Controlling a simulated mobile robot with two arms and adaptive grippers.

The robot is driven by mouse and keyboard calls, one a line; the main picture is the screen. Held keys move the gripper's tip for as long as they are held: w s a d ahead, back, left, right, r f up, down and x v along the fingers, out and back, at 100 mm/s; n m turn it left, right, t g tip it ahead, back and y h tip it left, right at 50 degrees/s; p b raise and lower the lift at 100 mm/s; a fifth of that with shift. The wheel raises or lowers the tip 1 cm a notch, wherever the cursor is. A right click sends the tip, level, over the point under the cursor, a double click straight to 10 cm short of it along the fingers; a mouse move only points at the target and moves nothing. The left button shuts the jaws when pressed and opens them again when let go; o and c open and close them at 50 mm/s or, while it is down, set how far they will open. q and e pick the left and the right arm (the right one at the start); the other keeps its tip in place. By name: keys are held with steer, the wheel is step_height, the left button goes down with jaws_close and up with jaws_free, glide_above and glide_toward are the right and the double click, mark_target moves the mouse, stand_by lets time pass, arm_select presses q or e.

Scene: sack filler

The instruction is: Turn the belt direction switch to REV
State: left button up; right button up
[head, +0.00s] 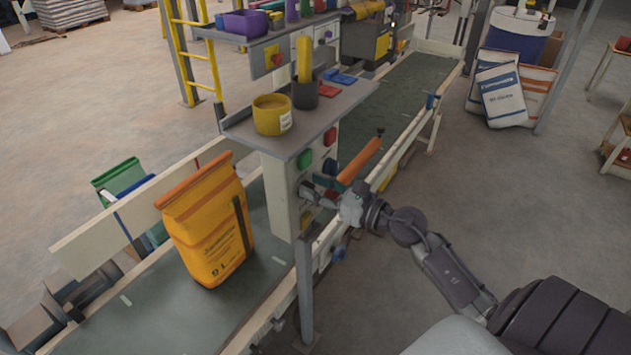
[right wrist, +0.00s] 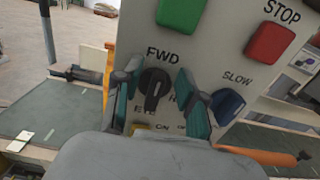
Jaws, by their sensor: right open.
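The belt direction switch (right wrist: 154,90) is a black round knob with a raised grip, under the FWD label in the right wrist view. Its grip stands nearly upright, close to FWD. A label to its right is mostly hidden by a finger, so I cannot read REV. My right gripper (head: 318,194) is open at the front of the pale control panel (head: 279,194). In the right wrist view its teal-padded fingers stand on either side of the knob. I cannot tell whether they touch it. My left gripper is not in view.
A green button (right wrist: 180,12), a red STOP button (right wrist: 270,45) and a blue SLOW knob (right wrist: 229,104) surround the switch. An orange bar (head: 359,161) sticks out beside the panel. A yellow-orange sack (head: 208,222) stands on the belt (head: 145,318) to the left.

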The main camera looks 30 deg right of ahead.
steer(key=shift+w, duration=0.1)
jaws_close()
